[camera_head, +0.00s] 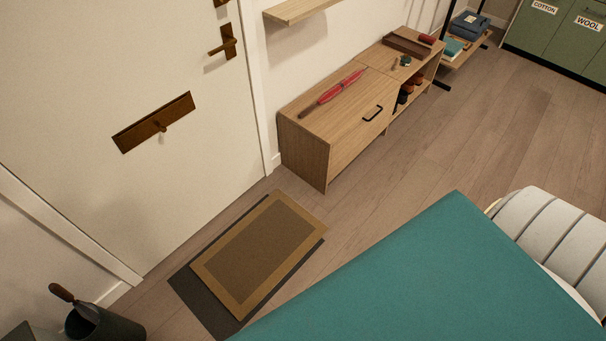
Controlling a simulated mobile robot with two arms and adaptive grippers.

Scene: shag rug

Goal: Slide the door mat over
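The door mat (256,251) is brown with a tan border and lies flat on the floor in front of the white door. It lies on a larger dark grey mat (203,302), which shows along its left, lower and right edges. The lower right corner of the dark mat runs close to the teal surface in the foreground. Neither my left nor my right gripper is in view.
A wooden cabinet (310,154) with a red folded umbrella on top stands right of the door (150,60). A dark bin (105,325) with a wooden-handled tool is at lower left. A large teal surface (430,280) fills the lower right foreground. Floor (400,170) beyond it is clear.

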